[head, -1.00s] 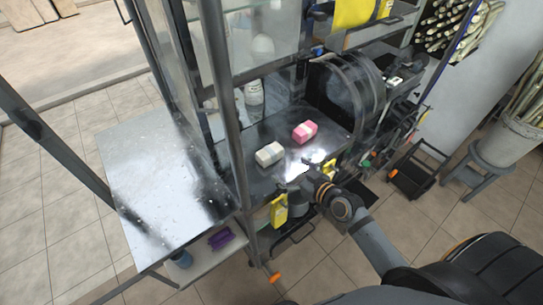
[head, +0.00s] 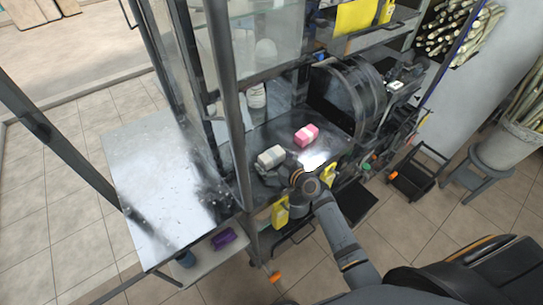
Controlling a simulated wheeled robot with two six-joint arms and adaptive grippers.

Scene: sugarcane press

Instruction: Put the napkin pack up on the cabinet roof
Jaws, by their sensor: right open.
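Two small packs lie on the dark metal counter (head: 262,137) of the glass-sided cabinet. One is a whitish pack with a grey band (head: 270,157), the other a pink pack with a pale band (head: 306,135). I cannot tell which is the napkin pack. My right gripper (head: 284,168) is open, low over the counter's front edge, beside the near right side of the whitish pack. Its dark fingers are small and partly hidden by my wrist, so contact is unclear. I cannot make out the cabinet roof. My left gripper is not in view.
A dark cabinet post (head: 230,100) stands left of the packs. The press drum (head: 345,95) is behind to the right. A bare metal side table (head: 150,170) is at left.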

